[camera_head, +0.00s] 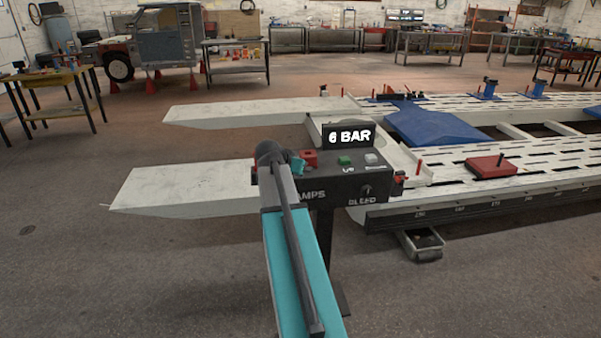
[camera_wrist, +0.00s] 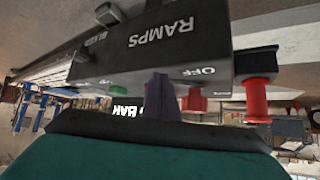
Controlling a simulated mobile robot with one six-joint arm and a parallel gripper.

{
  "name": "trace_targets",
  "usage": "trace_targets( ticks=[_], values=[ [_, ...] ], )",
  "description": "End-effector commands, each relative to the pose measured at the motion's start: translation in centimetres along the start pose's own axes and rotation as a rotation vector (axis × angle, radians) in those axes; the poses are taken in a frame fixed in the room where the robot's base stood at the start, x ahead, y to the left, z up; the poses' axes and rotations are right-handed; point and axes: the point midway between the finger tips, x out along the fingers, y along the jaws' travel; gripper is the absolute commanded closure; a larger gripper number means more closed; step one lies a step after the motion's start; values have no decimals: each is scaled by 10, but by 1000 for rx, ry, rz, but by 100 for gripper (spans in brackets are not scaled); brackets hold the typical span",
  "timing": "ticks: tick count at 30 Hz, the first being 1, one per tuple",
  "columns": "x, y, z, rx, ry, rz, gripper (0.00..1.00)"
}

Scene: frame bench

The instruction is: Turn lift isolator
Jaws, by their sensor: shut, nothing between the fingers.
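The dark control box (camera_head: 335,190) stands on a post, with a "6 BAR" display (camera_head: 348,136) on top. A red knob (camera_head: 309,157) sits on its top left; the wrist view shows this knob (camera_wrist: 194,100) near the word "OFF". A red handle (camera_wrist: 258,100) sticks out at the box's end. I cannot tell which red control is the lift isolator. My gripper (camera_head: 297,165) is at the box's left top, just left of the red knob. In the wrist view its fingers (camera_wrist: 160,97) are shut and empty beside the knob; contact is unclear.
A green button (camera_head: 344,160) and a pale button (camera_head: 371,159) sit right of the red knob. A bleed knob (camera_head: 366,191) is on the front face. White ramps (camera_head: 180,187) and a slotted lift bed (camera_head: 450,200) lie behind. Open floor is at left.

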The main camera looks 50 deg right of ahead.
Motion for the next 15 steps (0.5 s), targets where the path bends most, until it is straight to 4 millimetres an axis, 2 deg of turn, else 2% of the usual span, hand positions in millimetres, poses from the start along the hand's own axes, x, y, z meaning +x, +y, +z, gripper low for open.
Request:
trace_targets(
  ticks=[15],
  values=[
    [-66,8,0,1,2,-1,100]
  ],
)
